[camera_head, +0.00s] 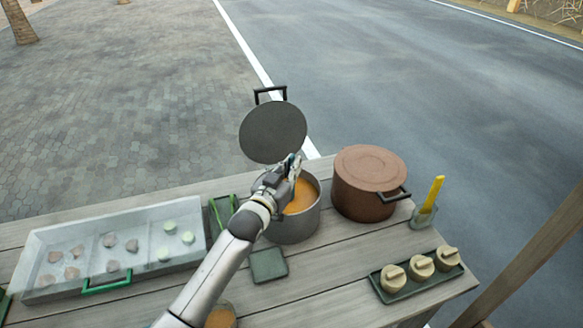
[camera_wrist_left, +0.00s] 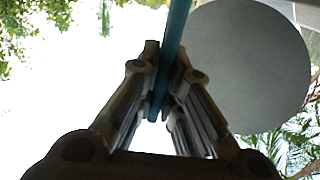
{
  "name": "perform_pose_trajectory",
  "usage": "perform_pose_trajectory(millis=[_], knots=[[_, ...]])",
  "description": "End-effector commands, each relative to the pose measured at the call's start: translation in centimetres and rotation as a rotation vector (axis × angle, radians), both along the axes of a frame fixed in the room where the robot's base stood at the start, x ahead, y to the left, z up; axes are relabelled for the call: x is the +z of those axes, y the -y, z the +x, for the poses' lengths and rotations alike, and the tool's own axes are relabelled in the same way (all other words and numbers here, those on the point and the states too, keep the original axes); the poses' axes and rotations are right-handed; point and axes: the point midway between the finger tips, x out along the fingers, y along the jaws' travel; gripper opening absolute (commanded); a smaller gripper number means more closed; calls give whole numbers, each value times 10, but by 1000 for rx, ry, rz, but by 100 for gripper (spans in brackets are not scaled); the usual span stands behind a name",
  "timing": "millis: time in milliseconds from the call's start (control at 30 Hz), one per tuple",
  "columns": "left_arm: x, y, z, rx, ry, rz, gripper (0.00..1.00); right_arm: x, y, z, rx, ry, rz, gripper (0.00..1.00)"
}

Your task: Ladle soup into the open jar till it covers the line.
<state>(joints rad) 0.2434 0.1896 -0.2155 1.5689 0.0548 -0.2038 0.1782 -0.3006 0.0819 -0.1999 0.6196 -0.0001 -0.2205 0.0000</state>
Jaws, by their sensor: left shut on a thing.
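In the left wrist view, the left gripper (camera_wrist_left: 163,95) is shut on a thin teal handle (camera_wrist_left: 177,38), apparently the ladle's. The ladle's bowl is hidden. The pot's dark round lid (camera_head: 272,132) stands raised behind the pot and also shows in the left wrist view (camera_wrist_left: 250,65). A glass jar (camera_head: 222,317) with orange contents is at the bottom edge, partly behind my left arm. Its line cannot be made out. My right gripper is out of view.
A lidded brown pot (camera_head: 370,183) stands right of the soup pot. A glass cup with a yellow utensil (camera_head: 433,194) and a tray with three beige knobbed pieces (camera_head: 421,262) are further right. A clear compartment tray (camera_head: 40,262) lies left. A dark green square (camera_head: 268,264) lies in front.

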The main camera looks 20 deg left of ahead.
Motion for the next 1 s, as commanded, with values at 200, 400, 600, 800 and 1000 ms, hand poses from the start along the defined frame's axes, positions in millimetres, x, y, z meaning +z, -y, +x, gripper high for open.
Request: perform_pose_trajectory(millis=[200,400,600,800,1000], knots=[[2,0,0,0,3,0,0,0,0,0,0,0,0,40],[3,0,0,0,3,0,0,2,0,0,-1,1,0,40],[16,0,0,0,4,0,0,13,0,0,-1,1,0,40],[30,0,0,0,3,0,0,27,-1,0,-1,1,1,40],[44,0,0,0,3,0,0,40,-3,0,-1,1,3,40]])
